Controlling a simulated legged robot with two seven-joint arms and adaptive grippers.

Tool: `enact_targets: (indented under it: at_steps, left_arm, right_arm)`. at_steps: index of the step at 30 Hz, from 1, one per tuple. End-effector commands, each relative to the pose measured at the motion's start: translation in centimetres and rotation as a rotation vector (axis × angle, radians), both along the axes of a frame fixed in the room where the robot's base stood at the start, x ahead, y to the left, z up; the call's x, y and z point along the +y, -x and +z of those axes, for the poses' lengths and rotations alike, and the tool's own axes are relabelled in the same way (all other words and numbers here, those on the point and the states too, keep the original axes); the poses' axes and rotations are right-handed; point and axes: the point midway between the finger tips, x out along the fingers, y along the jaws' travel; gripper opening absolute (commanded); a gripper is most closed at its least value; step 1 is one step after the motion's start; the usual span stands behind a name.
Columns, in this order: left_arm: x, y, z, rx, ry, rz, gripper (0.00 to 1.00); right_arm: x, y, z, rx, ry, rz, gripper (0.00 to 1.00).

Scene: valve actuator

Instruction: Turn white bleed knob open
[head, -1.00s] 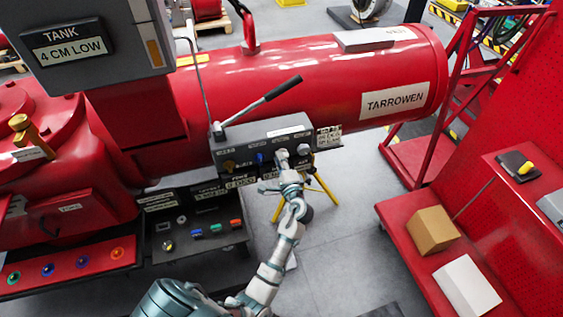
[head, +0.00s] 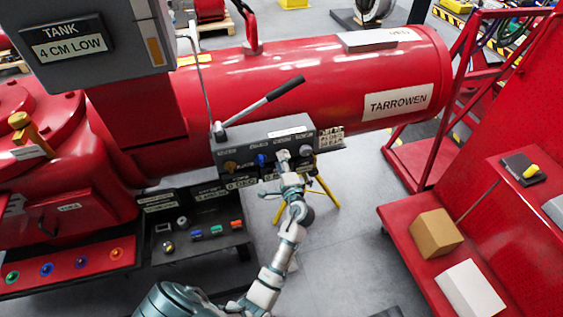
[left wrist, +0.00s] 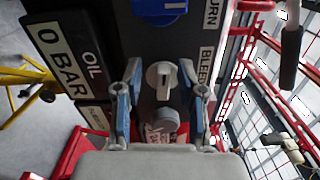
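The white bleed knob (left wrist: 162,80) is on the dark front of the control box, beside a "BLEED" label (left wrist: 207,65) in the left wrist view. My left gripper (left wrist: 162,97) is open, with one finger on each side of the knob. I see gaps between fingers and knob, and cannot tell whether they touch. In the head view my left gripper (head: 284,164) is at the box front and hides most of the knob. My right gripper is in neither view.
A blue knob (head: 261,160) and a pale round knob (head: 306,151) flank the gripper on the control box (head: 240,146). A black-handled lever (head: 268,97) rises above it. A red cart with boxes (head: 437,234) stands right.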

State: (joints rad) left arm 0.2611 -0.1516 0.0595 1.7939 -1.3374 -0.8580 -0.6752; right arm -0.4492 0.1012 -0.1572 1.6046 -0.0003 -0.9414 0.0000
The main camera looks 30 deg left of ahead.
Motion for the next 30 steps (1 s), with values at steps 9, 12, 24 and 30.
enact_targets:
  at_steps: [9,12,24,30]
  left_arm:
    - [-0.6,0.4,0.2,-0.003,-0.002,-0.003,0.40]
    - [-1.8,1.3,0.1,-0.003,0.000,-0.004,0.40]
    - [-8.0,6.6,0.0,0.000,0.000,-0.002,0.40]
    - [-9.1,7.6,0.0,0.000,0.000,-0.001,0.40]
  right_arm:
    - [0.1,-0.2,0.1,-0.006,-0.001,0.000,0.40]
    - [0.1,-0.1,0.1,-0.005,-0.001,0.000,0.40]
    - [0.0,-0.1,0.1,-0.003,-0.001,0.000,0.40]
    - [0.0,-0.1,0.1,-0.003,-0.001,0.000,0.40]
